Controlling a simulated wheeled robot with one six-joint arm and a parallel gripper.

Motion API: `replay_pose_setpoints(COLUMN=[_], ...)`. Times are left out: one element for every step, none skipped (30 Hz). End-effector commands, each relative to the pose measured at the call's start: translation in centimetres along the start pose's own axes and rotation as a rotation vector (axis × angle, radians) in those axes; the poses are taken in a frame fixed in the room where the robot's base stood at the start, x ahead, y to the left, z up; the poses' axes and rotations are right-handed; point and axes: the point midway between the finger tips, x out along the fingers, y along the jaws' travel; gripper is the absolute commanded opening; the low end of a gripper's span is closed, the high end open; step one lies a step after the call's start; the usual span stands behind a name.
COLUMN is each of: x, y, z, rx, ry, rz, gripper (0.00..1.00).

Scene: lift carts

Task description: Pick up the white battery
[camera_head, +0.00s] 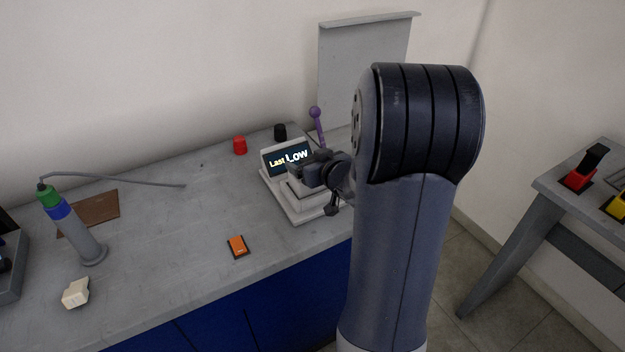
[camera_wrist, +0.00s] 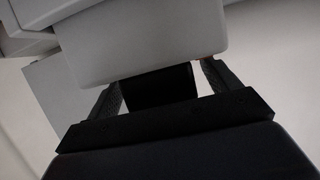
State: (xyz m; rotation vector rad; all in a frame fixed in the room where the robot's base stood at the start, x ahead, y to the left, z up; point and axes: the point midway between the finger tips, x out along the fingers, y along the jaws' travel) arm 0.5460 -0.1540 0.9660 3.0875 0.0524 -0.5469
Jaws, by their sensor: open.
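My gripper (camera_head: 308,172) is at the grey-white device with a lit screen (camera_head: 273,160) on the bench. In the wrist view a white block with a black handle, which looks like the white battery (camera_wrist: 140,40), is close in front of my gripper (camera_wrist: 162,84). The black handle (camera_wrist: 160,90) lies between the two fingers. The jaws are open, and I cannot tell whether either finger touches the handle. In the head view my gripper and arm hide much of the white block.
A grey panel (camera_head: 362,70) and a purple-knobbed lever (camera_head: 316,115) stand behind the device. The bench also bears red (camera_head: 240,145) and black (camera_head: 280,132) caps, an orange item (camera_head: 237,246), a grey cylinder (camera_head: 80,238) and an off-white piece (camera_head: 76,293). Red (camera_head: 578,180) and yellow (camera_head: 617,207) blocks sit at right.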

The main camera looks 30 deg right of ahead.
Motion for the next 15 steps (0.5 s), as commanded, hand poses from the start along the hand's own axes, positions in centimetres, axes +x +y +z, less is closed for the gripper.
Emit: replay_pose_setpoints(x=[0.41, 0.53, 0.63, 0.65, 0.66, 0.65, 0.63, 0.63, 0.62, 0.62, 0.62, 0.61, 0.61, 0.61, 0.61], y=[-0.06, -0.07, -0.07, -0.06, -0.06, -0.05, -0.05, -0.04, -0.04, -0.04, -0.03, -0.03, -0.03, -0.03, -0.03], z=[0.02, 0.01, 0.00, -0.01, -0.02, -0.02, -0.02, -0.02, -0.02, -0.02, -0.02, -0.02, -0.02, -0.02, -0.02], rx=[-0.001, -0.001, -0.001, -0.001, -0.001, -0.001, -0.001, 0.000, -0.001, 0.000, 0.000, 0.000, 0.000, 0.000, 0.000], ry=[0.000, 0.000, 0.000, 0.000, 0.000, 0.000, 0.000, 0.000, 0.000, 0.000, 0.000, 0.000, 0.000, 0.000, 0.000], rz=[-0.002, -0.002, -0.001, -0.001, -0.001, -0.001, -0.001, 0.000, 0.000, 0.000, 0.000, 0.000, 0.000, 0.000, 0.000], gripper=[0.84, 0.84, 0.84, 0.84, 0.84, 0.84, 0.84, 0.84, 0.84, 0.81, 0.79, 0.75, 0.73, 0.71, 0.67])
